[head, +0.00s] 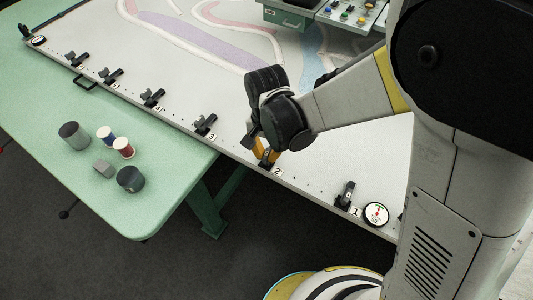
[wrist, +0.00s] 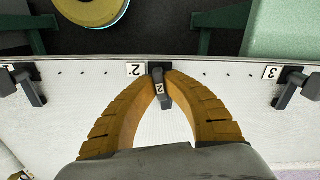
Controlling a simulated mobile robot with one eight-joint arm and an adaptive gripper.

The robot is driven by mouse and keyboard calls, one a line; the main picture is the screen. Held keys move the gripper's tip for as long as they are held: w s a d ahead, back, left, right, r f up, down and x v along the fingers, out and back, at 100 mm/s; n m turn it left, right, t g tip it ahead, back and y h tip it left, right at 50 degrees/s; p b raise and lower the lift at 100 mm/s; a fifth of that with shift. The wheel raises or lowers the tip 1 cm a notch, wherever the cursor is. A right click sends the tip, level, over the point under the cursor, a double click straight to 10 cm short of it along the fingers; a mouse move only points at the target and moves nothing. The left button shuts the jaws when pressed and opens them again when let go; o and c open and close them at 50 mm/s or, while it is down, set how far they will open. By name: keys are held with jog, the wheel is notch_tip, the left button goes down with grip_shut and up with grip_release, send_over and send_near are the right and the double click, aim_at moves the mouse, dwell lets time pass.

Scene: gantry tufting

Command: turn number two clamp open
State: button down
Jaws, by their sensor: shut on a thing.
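The number two clamp (wrist: 159,88) is a dark toggle on the edge of the white frame, beside a label reading 2. In the wrist view my gripper (wrist: 161,76) has its two orange fingers closed around the clamp's lever. In the head view my gripper (head: 265,158) reaches down to the frame edge by the 2 label (head: 278,171), and the clamp is mostly hidden behind the fingers. The number three clamp (head: 205,125) and the number one clamp (head: 346,194) stand on either side along the same edge.
More clamps (head: 153,97) line the edge farther left. A round gauge (head: 376,214) sits near number one. A green table (head: 60,150) holds thread spools (head: 123,147), a grey block (head: 103,169) and dark cylinders (head: 130,179). A control box (head: 290,15) stands at the back.

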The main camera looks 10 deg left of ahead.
jog(key=n, duration=0.4)
jog(key=shift+n+b, duration=0.3)
jog(key=n, duration=0.3)
jog(key=shift+n, duration=0.4)
jog(key=n, duration=0.3)
jog(key=shift+b, duration=0.3)
jog(key=shift+n, duration=2.1)
jog(key=c, duration=1.5)
grip_release()
jog(key=shift+r, duration=0.15)
